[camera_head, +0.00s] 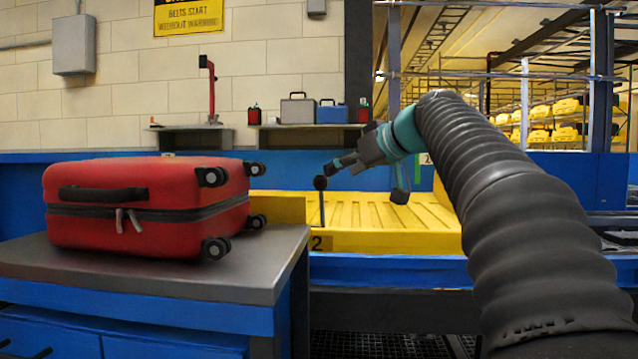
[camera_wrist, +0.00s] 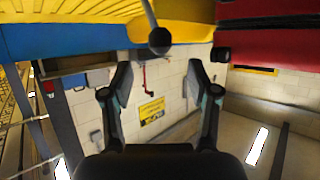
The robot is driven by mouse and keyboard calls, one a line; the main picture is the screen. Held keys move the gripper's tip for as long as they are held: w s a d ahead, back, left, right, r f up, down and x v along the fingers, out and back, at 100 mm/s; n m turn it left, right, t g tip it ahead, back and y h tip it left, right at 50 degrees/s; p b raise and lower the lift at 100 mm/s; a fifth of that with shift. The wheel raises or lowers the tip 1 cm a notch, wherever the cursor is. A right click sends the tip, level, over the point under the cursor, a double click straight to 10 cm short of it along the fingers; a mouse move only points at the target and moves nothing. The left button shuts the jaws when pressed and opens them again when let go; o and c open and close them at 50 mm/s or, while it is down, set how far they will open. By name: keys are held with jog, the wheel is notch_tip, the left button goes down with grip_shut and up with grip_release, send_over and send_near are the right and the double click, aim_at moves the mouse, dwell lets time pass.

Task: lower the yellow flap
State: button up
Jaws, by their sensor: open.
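A yellow tray (camera_head: 385,242) marked 2 lies on the blue conveyor, with a ribbed yellow floor. A short yellow panel (camera_head: 280,207) stands at its left end beside the red suitcase; I cannot tell for sure whether this is the flap. A thin upright rod with a black ball knob (camera_head: 320,183) rises at the tray's left end. The knob also shows in the wrist view (camera_wrist: 159,40), beyond my fingertips and centred between them. My gripper (camera_head: 365,183) is above the tray, just right of the knob, fingers spread and empty (camera_wrist: 160,75).
A red suitcase (camera_head: 140,190) lies on a grey-topped table (camera_head: 150,275) left of the tray. Behind, a wall shelf (camera_head: 310,127) holds a grey case (camera_head: 298,109) and a blue case (camera_head: 331,112). Yellow loads on racks (camera_head: 545,125) stand far right.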

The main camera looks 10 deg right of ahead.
aim_at(325, 178)
jog(key=x, duration=0.8)
jog(key=shift+w+a+f, duration=0.15)
jog(key=shift+w+a, duration=0.05)
jog(key=shift+w, duration=0.1)
grip_shut()
